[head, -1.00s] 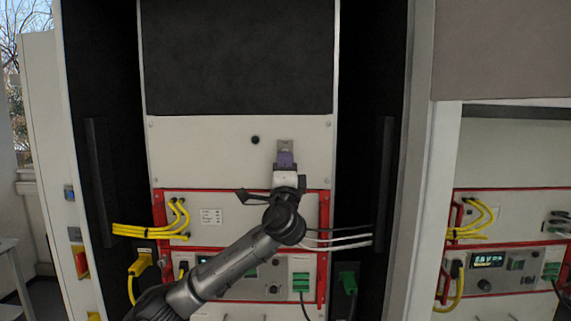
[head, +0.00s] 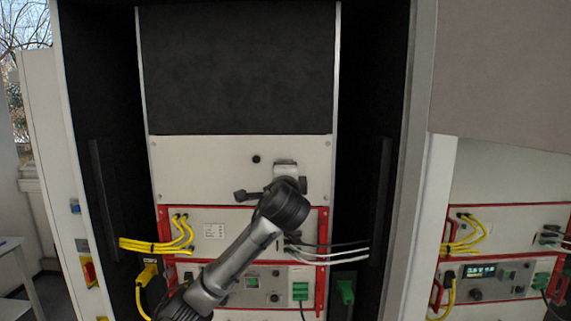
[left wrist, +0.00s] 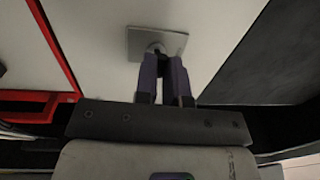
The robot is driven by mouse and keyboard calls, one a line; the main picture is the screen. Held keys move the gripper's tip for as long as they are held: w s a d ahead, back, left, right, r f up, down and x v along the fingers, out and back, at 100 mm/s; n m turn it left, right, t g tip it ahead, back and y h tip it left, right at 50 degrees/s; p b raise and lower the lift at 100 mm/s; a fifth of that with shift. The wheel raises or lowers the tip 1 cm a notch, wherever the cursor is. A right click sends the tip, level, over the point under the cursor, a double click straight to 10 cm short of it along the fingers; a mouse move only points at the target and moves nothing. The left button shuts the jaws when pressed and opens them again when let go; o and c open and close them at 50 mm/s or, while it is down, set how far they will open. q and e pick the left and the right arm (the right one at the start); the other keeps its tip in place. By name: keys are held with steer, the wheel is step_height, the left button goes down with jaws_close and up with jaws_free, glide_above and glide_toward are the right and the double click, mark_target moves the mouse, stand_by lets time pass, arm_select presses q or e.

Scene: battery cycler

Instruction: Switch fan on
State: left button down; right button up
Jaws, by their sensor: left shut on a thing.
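The fan switch shows in the left wrist view as a square grey plate (left wrist: 175,42) with a small knob (left wrist: 155,48) on the light panel. The purple fingers of my left gripper (left wrist: 160,62) reach up to the plate and are shut on the knob, which they partly hide. In the head view, the top of the switch plate (head: 285,163) shows just above my left wrist, and the fingers are hidden behind that wrist. My right gripper is in neither view.
A black round part (head: 256,159) sits on the panel left of the switch. Below are red-framed instrument units (head: 240,211) with yellow cables (head: 150,246) and white cables (head: 335,258). Dark cabinet walls (head: 362,100) flank the panel.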

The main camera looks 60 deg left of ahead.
arm_select(q)
steer(key=shift+w+a+r+g+h+p, duration=0.1)
steer(key=shift+r+g+h+p, duration=0.4)
steer(key=shift+h+p, duration=0.7)
steer(key=shift+w+r+g+h+p, duration=0.1)
steer(key=shift+r+g+h+p, duration=0.4)
steer(key=shift+p, duration=1.05)
steer(key=shift+f+h, duration=0.25)
steer(key=shift+h, duration=0.05)
steer(key=c, duration=1.5)
jaws_free()
